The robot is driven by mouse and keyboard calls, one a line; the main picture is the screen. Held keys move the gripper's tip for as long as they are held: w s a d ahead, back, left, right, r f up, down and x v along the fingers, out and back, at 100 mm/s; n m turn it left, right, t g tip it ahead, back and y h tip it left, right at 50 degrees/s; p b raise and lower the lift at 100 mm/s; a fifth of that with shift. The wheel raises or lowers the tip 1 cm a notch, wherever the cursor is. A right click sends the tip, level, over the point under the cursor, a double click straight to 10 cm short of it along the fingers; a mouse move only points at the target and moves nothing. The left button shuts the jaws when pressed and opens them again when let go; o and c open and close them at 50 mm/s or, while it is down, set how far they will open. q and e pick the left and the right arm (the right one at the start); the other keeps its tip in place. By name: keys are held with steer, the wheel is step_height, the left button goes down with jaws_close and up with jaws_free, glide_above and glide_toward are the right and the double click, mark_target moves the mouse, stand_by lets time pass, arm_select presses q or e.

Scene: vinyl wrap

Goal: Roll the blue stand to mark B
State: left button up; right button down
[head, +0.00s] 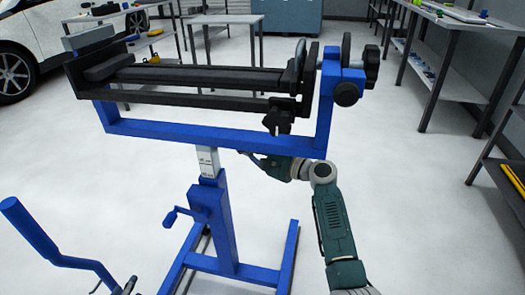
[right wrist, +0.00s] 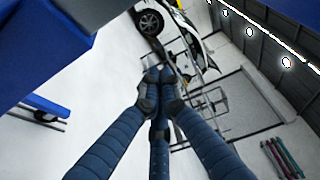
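The blue stand (head: 218,215) stands upright in the middle of the head view, with a long black roller frame (head: 195,77) across its top. A bent blue bar (head: 50,240) shows at the lower left; whether it joins the stand is cut off. Part of my left gripper (head: 125,287) shows at the bottom edge beside that bar's lower end; its grip is unclear. My right gripper (head: 255,162) is just below the stand's blue crossbar, partly hidden. In the right wrist view its fingers (right wrist: 160,76) come together at the tips with nothing seen between them. Mark B is not in view.
Pale floor (head: 400,200) is open right of the stand. Metal shelving (head: 440,60) runs along the right. A grey table (head: 223,20) and blue cabinet (head: 295,18) stand behind. A white car (head: 30,30) is at the far left.

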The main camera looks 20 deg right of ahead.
arm_select(q)
steer(key=shift+s+f+g, duration=0.25)
steer(key=shift+f+g, duration=0.05)
steer(key=shift+f, duration=0.2)
arm_select(e)
steer(key=shift+s+a+f, duration=0.1)
steer(key=shift+s+a, duration=0.3)
steer(key=shift+s, duration=0.35)
steer(key=shift+s+a, duration=0.4)
steer(key=shift+s, duration=0.35)
arm_select(q)
steer(key=shift+a+f, duration=0.1)
